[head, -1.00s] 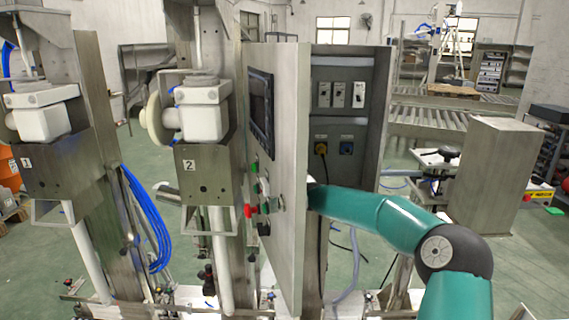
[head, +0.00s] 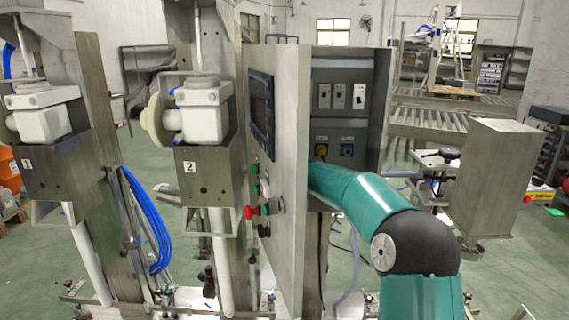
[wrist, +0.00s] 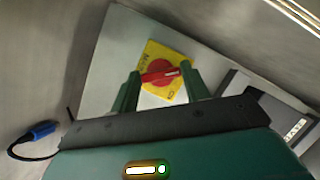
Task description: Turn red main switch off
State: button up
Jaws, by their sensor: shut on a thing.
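The red main switch (wrist: 158,76) is a red rotary knob on a square yellow plate (wrist: 152,53) in the wrist view. Its bar lies nearly level in the picture, tilted slightly up to the right, with a white mark at its right end. The plate's lettering is too small to read. My gripper (wrist: 159,70) has one green finger on each side of the knob and is shut on it. In the head view, my teal arm reaches into the open grey cabinet (head: 300,60), and its walls hide my gripper and the switch.
A yellow socket (head: 321,150) and a blue socket (head: 347,150) sit above my arm in the cabinet. The cabinet door (head: 287,200) stands close on the left. A blue plug with a black cable (wrist: 38,133) shows at the wrist view's left. A metal box (head: 490,180) stands right of my arm.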

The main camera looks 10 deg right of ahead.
jog(key=shift+n+h, duration=0.3)
jog(key=shift+n, duration=0.2)
jog(key=o, duration=1)
jog(key=shift+v, duration=6.95)
jog(key=shift+r, duration=0.15)
